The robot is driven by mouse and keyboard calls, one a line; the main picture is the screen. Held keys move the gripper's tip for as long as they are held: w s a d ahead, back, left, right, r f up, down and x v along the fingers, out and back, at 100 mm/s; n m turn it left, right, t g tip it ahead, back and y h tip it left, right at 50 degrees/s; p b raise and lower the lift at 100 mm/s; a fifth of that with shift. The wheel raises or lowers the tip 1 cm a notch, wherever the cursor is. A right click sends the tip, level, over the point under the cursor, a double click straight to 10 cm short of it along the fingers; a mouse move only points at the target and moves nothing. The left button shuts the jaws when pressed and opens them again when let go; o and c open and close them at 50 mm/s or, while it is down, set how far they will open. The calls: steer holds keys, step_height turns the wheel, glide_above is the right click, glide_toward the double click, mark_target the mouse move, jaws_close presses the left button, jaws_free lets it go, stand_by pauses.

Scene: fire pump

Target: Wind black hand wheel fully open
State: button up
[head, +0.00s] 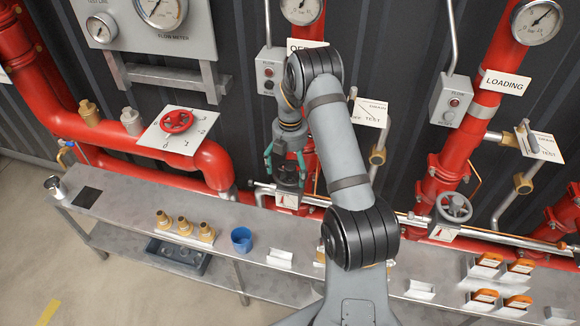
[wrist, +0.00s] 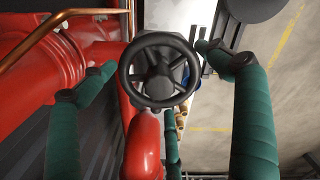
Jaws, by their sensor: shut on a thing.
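The black hand wheel (wrist: 160,86) sits in the middle of the wrist view, with its spokes and rim facing the camera. My gripper (wrist: 155,58) has its green fingers on either side of the wheel and is shut on it. In the head view my gripper (head: 287,170) points down at the red pipework behind the bench. There the wheel is mostly hidden by the fingers and arm.
A red hand wheel (head: 177,121) on a white dial plate is at left. A grey hand wheel (head: 454,207) is at right. The metal bench (head: 130,207) holds brass fittings (head: 185,226), a blue cup (head: 241,239) and orange-topped items (head: 485,297). Thin pipes run behind it.

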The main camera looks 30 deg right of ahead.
steer(key=n, duration=0.5)
steer(key=shift+d+p, duration=0.1)
steer(key=shift+p, duration=0.3)
steer(key=o, duration=1.1)
